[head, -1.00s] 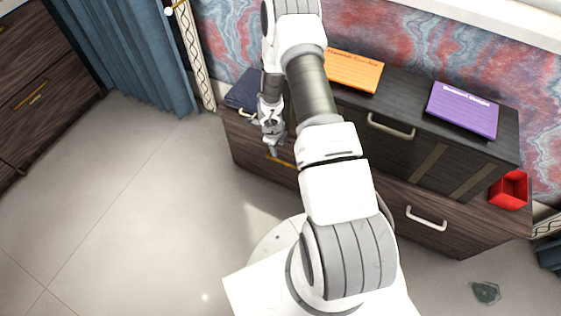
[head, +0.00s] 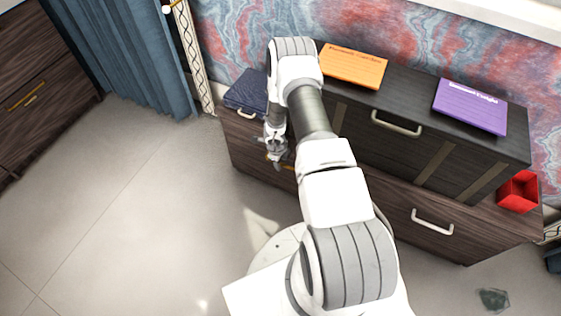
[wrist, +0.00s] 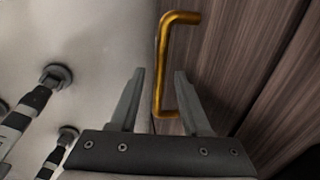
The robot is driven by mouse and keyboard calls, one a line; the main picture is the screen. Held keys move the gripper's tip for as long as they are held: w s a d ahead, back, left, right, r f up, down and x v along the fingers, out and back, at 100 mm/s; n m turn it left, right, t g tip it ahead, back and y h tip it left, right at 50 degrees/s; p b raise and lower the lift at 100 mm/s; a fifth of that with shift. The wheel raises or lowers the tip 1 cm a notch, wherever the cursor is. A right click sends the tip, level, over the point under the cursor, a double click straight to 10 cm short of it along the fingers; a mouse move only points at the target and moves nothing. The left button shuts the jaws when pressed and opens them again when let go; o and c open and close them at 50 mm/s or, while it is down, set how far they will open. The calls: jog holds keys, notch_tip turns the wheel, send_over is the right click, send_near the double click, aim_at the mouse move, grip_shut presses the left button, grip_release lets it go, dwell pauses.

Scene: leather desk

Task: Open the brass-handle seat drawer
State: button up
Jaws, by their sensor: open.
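The brass handle (wrist: 163,62) is a bar-shaped pull on the dark wood drawer front (wrist: 225,65) in the wrist view. My gripper (wrist: 157,75) is open, with one finger on each side of the handle's lower part in that picture. I cannot tell whether either finger touches it. In the head view my gripper (head: 275,157) is at the left part of the low wooden cabinet. There my gripper and arm hide most of the brass handle. The brass-handle drawer looks shut.
A white-handled drawer (head: 432,222) is at the cabinet's right. A dark chest (head: 410,125) on top carries an orange book (head: 353,68) and a purple book (head: 470,106). A dark blue case (head: 246,92) and a red box (head: 518,193) sit beside it. The floor (head: 130,190) at left is clear.

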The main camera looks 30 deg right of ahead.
grip_shut()
dwell(1.3)
